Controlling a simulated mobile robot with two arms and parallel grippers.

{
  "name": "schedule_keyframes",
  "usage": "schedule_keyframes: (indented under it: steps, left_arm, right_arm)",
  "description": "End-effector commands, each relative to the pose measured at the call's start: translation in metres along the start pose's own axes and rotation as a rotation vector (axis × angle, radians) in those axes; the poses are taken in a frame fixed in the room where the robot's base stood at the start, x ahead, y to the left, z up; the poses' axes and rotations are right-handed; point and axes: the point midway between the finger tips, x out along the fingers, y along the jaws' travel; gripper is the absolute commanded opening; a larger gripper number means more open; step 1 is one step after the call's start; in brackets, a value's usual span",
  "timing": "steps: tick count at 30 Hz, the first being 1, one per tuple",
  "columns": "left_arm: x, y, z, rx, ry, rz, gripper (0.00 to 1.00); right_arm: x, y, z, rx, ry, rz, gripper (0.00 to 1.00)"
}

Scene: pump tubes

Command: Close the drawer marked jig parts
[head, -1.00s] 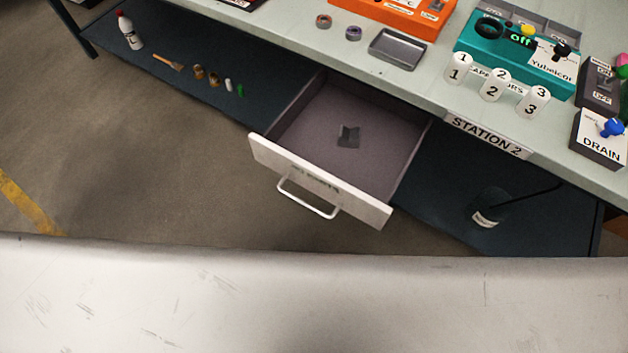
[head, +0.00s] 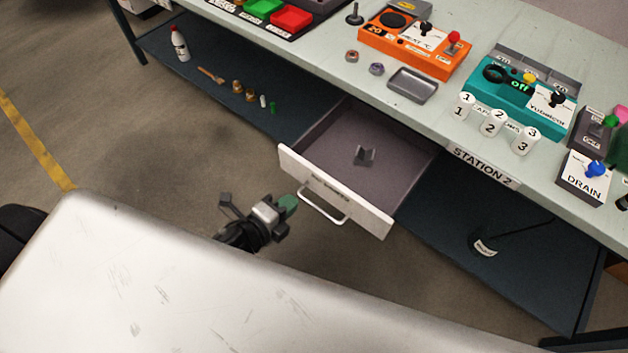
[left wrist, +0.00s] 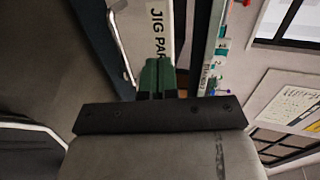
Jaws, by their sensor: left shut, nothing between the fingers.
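The drawer (head: 335,193) stands pulled out from under the bench in the head view, with a white front, a white bar handle (head: 322,208) and a small grey bracket (head: 365,156) inside. In the left wrist view its front (left wrist: 157,25) shows the letters "JIG PAR", the rest hidden behind the fingers. My left gripper (head: 290,203) has green fingertips. It is shut and empty, just left of the handle and in front of the drawer front. In the left wrist view the shut fingertips (left wrist: 157,75) overlap the label; I cannot tell whether they touch. My right gripper is not in view.
The green bench top (head: 350,85) carries an orange box (head: 410,45), a teal box (head: 520,90) and a grey tray (head: 413,85). The lower shelf (head: 190,50) holds a bottle and small items. Floor is open left of the drawer.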

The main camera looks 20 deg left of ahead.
Motion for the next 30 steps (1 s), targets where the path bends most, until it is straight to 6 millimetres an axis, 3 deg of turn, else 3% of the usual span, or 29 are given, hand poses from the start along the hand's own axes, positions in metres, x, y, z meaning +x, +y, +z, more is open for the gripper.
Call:
schedule_keyframes:
  steps: [6,13,19,30]
  left_arm:
    - [0.048,-0.001,0.001,-0.002,-0.002,-0.002,0.0]
    - [0.079,-0.009,0.0,-0.002,-0.001,0.0,0.0]
    - [0.089,-0.012,0.0,-0.003,-0.002,0.001,0.0]
    - [0.09,-0.012,0.0,-0.003,-0.002,0.002,0.0]
  right_arm:
    - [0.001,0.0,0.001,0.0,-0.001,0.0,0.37]
    - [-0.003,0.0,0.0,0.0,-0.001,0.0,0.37]
    - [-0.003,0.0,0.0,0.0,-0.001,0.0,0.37]
    - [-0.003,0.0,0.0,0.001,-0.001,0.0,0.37]
